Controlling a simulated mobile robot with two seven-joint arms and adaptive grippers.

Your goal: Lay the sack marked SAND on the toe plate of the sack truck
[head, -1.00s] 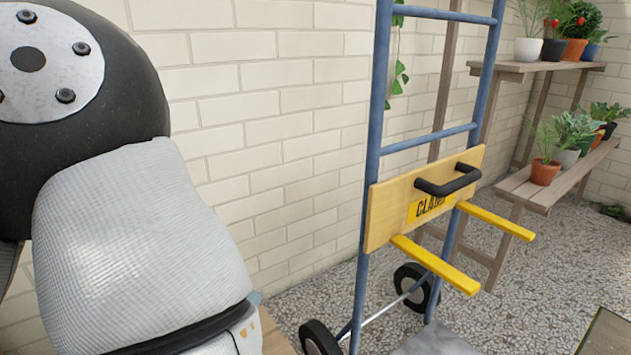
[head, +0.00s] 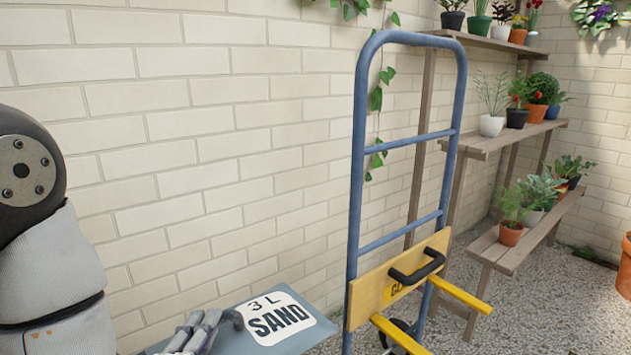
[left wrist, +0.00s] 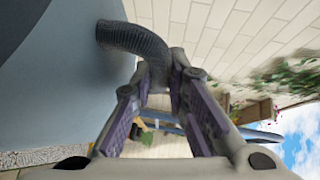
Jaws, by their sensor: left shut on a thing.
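The sack (head: 318,335) is blue-grey with a white label reading "3 L SAND". It shows at the bottom middle of the head view, left of the sack truck. My left gripper (head: 212,322) is shut on its dark handle. In the left wrist view the ribbed handle (left wrist: 130,38) runs from the sack (left wrist: 60,75) to between the fingertips (left wrist: 165,70). The sack truck (head: 356,175) has a blue tube frame and stands upright by the wall. Its toe plate is out of view below the head picture. My right gripper is not in view.
The truck carries a wooden clamp board (head: 365,300) with a black handle (head: 418,268) and two yellow bars (head: 460,293) sticking out. A brick wall (head: 200,130) runs behind. A plant shelf (head: 500,255) with several pots stands right, on gravel floor.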

